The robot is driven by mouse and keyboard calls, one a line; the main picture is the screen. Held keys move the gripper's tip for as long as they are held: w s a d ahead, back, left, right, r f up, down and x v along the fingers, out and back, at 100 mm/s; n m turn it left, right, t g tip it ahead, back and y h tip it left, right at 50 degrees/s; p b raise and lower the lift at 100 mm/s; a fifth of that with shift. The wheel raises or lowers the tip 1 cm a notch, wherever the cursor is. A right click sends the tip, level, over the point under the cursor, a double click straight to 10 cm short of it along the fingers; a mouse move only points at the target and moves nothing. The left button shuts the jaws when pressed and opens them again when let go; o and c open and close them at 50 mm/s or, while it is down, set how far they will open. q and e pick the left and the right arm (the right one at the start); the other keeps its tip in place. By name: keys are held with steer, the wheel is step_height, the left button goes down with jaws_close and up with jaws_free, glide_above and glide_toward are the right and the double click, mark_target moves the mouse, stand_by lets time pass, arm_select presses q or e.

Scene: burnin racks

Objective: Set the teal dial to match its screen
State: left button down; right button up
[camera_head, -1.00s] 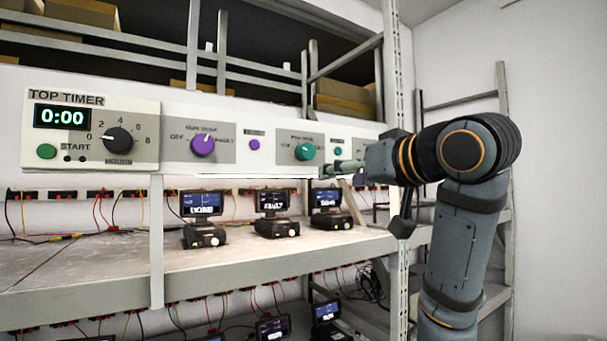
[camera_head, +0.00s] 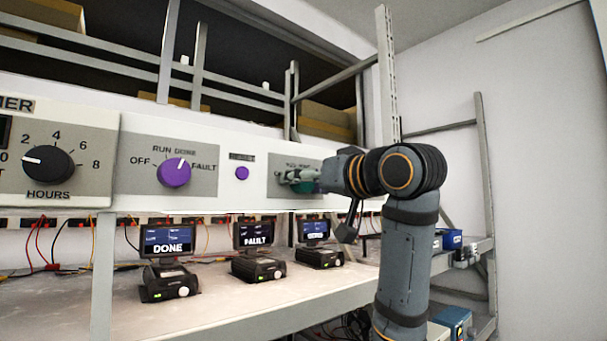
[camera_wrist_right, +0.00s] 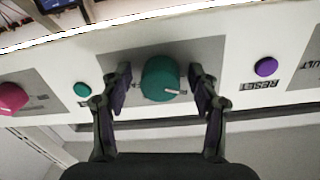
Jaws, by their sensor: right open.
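The teal dial (camera_wrist_right: 161,80) sits on the panel, between the two fingers of my right gripper (camera_wrist_right: 161,88) in the right wrist view. The fingers are open with a gap on each side of the dial. A white pointer line shows on the dial. Three small screens stand on the shelf: one reads DONE (camera_head: 168,241), one FAULT (camera_head: 253,234), and the right one (camera_head: 315,230) is too blurred to read surely. My left gripper is not in view.
A purple dial (camera_head: 174,172) and small purple button (camera_head: 242,173) are left of the teal dial. A black HOURS dial (camera_head: 48,165) is farther left. A small teal button (camera_wrist_right: 82,89) and pink dial (camera_wrist_right: 12,98) are close by in the right wrist view.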

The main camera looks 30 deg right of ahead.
steer(key=shift+r, duration=0.1)
steer(key=shift+s+r, duration=0.2)
steer(key=shift+s, duration=0.4)
steer(key=shift+c, duration=0.9)
steer(key=shift+w+f, duration=0.1)
steer(key=shift+w, duration=0.1)
steer(key=shift+c, duration=1.3)
steer(key=shift+w, duration=0.15)
steer(key=shift+c, duration=1.1)
steer(key=c, duration=0.5)
arm_select(q)
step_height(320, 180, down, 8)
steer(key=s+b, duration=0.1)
steer(key=b, duration=0.7)
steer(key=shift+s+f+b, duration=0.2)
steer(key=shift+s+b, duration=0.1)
steer(key=shift+b, duration=0.1)
arm_select(e)
steer(key=m, duration=1.2)
steer(key=shift+d+f+m, duration=0.1)
steer(key=shift+m, duration=0.2)
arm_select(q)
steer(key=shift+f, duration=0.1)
